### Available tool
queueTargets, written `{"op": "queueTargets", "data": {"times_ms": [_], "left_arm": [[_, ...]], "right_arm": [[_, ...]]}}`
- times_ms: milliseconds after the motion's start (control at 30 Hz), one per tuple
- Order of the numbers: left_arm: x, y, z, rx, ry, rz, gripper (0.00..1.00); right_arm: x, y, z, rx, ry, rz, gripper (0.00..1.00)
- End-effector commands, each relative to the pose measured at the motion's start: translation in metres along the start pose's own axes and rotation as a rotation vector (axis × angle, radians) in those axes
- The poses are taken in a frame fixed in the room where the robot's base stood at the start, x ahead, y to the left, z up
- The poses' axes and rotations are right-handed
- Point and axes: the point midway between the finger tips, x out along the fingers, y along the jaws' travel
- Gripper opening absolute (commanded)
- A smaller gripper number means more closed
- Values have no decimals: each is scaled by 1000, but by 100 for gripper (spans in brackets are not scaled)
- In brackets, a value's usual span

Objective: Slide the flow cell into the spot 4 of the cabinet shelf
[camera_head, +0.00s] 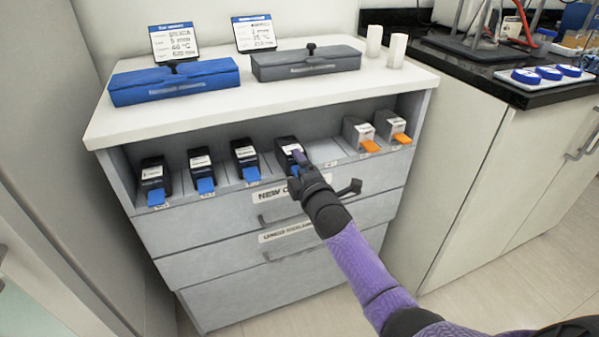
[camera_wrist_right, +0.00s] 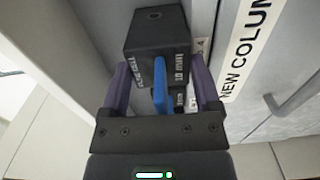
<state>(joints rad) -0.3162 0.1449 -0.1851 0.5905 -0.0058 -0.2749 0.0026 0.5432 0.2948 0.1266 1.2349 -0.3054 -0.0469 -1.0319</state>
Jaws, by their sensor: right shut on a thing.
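The flow cell (camera_head: 288,146) is a black box with a white label and a blue tab. It is at the shelf opening, right of three similar black boxes. In the right wrist view the flow cell (camera_wrist_right: 157,38) lies between the purple fingers, its blue tab (camera_wrist_right: 160,82) pointing back at my gripper. My right gripper (camera_head: 299,162) is shut on it and hides part of its front. How deep it sits in its spot is hard to tell. The cabinet shelf (camera_head: 222,196) has numbered labels along its front edge. My left gripper is not in view.
Three black boxes with blue tabs, the nearest one (camera_head: 246,156), stand to the left. Two grey boxes with orange tabs (camera_head: 358,131) stand to the right, past a bare stretch of shelf. Drawer handles (camera_head: 290,212) project below. Blue (camera_head: 175,83) and grey (camera_head: 305,64) cases lie on top.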

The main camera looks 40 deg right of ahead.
Motion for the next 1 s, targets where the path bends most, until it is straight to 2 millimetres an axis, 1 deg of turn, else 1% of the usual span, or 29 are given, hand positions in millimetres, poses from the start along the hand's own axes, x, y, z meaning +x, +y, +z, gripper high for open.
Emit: {"op": "queueTargets", "data": {"times_ms": [267, 300, 367, 567, 667, 767, 900, 1000], "left_arm": [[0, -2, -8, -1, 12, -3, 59], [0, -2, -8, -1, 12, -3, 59], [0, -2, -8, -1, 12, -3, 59], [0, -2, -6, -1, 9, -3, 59], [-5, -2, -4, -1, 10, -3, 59], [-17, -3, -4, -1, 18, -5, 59], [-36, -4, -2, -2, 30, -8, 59], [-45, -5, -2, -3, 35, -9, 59]], "right_arm": [[0, 0, 0, 0, 0, 2, 0], [0, 0, 0, 0, 0, 2, 89], [0, 0, 0, 0, 0, 2, 100], [0, -1, 0, 0, 0, 0, 100], [-6, 1, 0, 0, 1, 0, 100], [-23, 5, 0, 3, 1, 0, 100], [-58, 7, 0, 2, 0, 2, 100], [-80, 5, 0, 2, 0, 2, 100]]}}
